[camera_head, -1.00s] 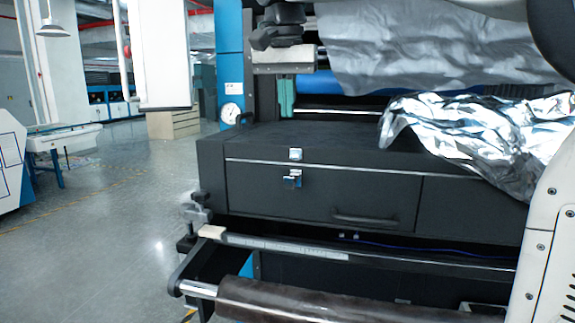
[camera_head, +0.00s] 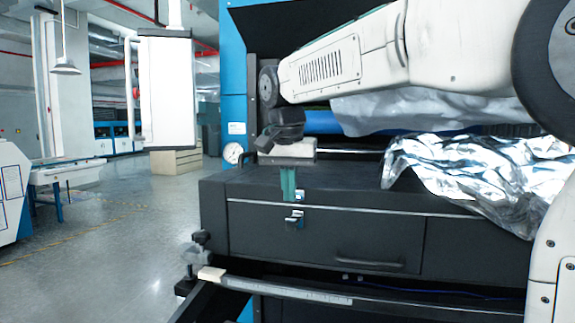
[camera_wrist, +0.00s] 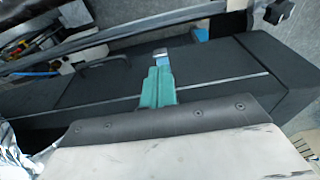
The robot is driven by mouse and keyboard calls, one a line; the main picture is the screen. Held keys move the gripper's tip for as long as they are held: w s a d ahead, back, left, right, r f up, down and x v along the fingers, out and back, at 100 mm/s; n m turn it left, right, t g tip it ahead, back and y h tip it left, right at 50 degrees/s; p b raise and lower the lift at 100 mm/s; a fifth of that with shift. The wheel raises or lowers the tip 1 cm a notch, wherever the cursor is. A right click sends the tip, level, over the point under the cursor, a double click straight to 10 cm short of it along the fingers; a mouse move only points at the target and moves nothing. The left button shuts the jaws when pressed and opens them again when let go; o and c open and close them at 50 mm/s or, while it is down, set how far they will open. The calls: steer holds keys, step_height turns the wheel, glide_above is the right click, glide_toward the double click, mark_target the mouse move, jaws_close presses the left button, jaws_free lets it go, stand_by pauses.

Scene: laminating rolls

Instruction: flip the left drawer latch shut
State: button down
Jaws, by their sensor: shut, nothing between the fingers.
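The left drawer (camera_head: 330,240) is a black front panel with a bar handle (camera_head: 370,263), and it looks closed. Its small shiny latch (camera_head: 293,221) is near the panel's top left, its lever part hanging on the drawer front below a metal catch (camera_head: 299,196). My gripper (camera_head: 288,198) has teal fingers, shut and empty, pointing down just left of the catch. In the wrist view the fingertips (camera_wrist: 160,70) lie right by the latch (camera_wrist: 161,54) and partly cover it. I cannot tell whether they touch.
Crumpled silver foil (camera_head: 485,175) drapes over the machine top at right. A metal bar (camera_head: 285,290) runs across below the drawer front. A second panel (camera_head: 470,250) lies right of the drawer. Open floor (camera_head: 110,240) is at left.

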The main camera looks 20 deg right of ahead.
mark_target(290, 219)
steer(key=shift+w+d+f, duration=0.15)
steer(key=shift+f, duration=0.9)
steer(key=shift+w+d+f, duration=0.1)
steer(key=shift+w+f, duration=0.05)
steer(key=shift+f, duration=0.9)
steer(key=shift+s+a+f, duration=0.1)
